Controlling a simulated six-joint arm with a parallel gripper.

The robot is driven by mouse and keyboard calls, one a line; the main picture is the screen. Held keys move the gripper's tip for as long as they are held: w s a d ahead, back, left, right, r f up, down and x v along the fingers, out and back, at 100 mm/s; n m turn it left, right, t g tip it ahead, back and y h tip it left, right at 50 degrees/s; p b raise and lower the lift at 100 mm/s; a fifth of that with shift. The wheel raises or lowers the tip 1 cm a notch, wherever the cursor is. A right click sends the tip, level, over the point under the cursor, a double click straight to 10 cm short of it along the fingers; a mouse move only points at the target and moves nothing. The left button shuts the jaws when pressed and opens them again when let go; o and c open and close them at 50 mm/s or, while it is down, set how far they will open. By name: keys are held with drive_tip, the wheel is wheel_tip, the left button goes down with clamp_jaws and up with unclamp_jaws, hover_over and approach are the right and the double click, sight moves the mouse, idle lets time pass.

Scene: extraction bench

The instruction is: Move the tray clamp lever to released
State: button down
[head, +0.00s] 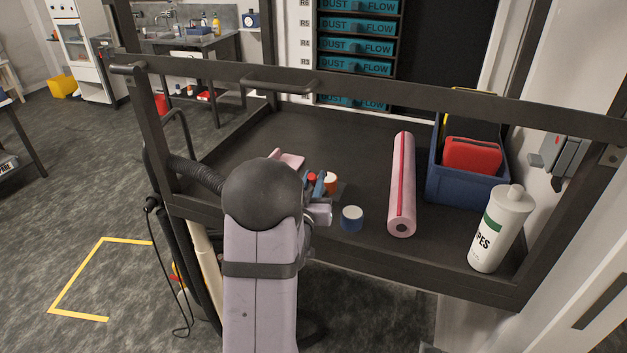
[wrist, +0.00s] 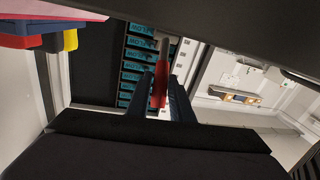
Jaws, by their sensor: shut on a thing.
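The lever (wrist: 159,88) has a red grip and a grey end and stands between my fingers in the wrist view. My gripper (wrist: 161,82) is shut on the red grip, with one dark blue finger on each side. In the head view my gripper (head: 317,183) is low over the dark cart tray, with blue and red parts showing just past my arm. My arm hides most of the lever and the clamp's base there, so I cannot tell the lever's exact angle.
On the tray (head: 275,135), a blue-and-white roll (head: 351,218) lies close to my gripper.

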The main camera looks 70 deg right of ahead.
drive_tip(key=shift+f, duration=0.1)
drive_tip(key=shift+a+f+b, duration=0.15)
drive_tip(key=shift+f+b, duration=0.1)
drive_tip(key=shift+b, duration=0.8)
drive_tip(key=shift+a+f+h+b, duration=0.2)
drive_tip(key=shift+h+b, duration=0.3)
drive_tip(key=shift+b, duration=0.65)
drive_tip(key=shift+a+b, duration=0.1)
drive_tip(key=shift+b, duration=0.65)
drive_tip(key=shift+r+h, duration=0.15)
drive_tip(key=shift+h, duration=0.15)
drive_tip(key=shift+r, duration=0.1)
drive_tip(key=c, duration=1.6)
unclamp_jaws()
drive_tip(key=shift+o, duration=0.2)
